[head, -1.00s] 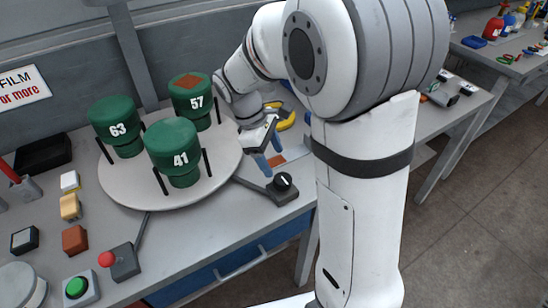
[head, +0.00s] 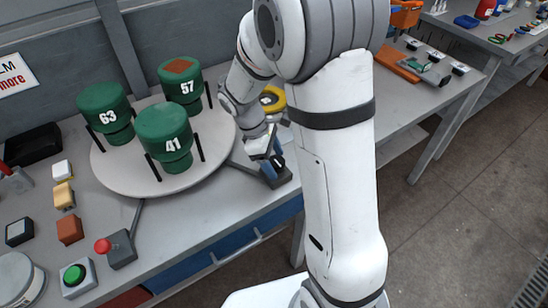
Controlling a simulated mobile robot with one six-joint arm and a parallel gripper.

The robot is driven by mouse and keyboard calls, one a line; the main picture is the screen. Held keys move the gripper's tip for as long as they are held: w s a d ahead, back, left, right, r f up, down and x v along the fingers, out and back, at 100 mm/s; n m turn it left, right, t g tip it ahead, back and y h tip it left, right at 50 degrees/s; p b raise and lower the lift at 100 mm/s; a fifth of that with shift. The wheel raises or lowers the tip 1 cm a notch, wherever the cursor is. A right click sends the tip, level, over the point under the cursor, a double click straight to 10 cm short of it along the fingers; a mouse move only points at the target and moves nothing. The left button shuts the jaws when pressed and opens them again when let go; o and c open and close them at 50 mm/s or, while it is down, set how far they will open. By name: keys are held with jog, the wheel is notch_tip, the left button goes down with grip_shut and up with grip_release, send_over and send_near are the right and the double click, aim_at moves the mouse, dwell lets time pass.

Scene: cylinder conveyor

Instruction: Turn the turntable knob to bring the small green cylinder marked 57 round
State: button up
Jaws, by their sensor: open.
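The green cylinder marked 57 (head: 187,92) stands at the back right of the round white turntable (head: 133,184), with a brown square on its top. Green cylinders marked 41 (head: 165,140) and 63 (head: 103,105) stand at the front and the left of it. The black turntable knob box (head: 281,181) sits on the bench to the right of the turntable, joined to it by a dark bar. My gripper (head: 272,166) is open over the knob, its blue fingertips pointing down at it. The gripper partly hides the knob, so contact cannot be told.
A red-knobbed lever box (head: 121,250) and a green button (head: 75,275) are at the front left. Small coloured blocks line the turntable's left side. A yellow ring-shaped object (head: 272,98) lies behind my gripper. The bench front right of the turntable is clear.

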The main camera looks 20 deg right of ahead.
jog(key=c, duration=1)
jog(key=shift+m, duration=0.4)
jog(key=m+g, duration=0.1)
jog(key=m, duration=0.1)
jog(key=m+y+p, duration=0.1)
jog(key=m, duration=0.2)
jog(key=shift+w+d+g+y, duration=0.1)
jog(key=shift+w+g+y, duration=0.1)
jog(key=shift+g+y, duration=0.15)
jog(key=shift+m+g+y, duration=0.25)
jog(key=shift+m+y, duration=0.1)
jog(key=shift+m, duration=0.95)
jog(key=shift+s+d+m+y+p, duration=0.1)
jog(key=shift+m+y+p, duration=0.45)
jog(key=shift+m, duration=1.25)
jog(key=o, duration=1)
jog(key=shift+r, duration=0.1)
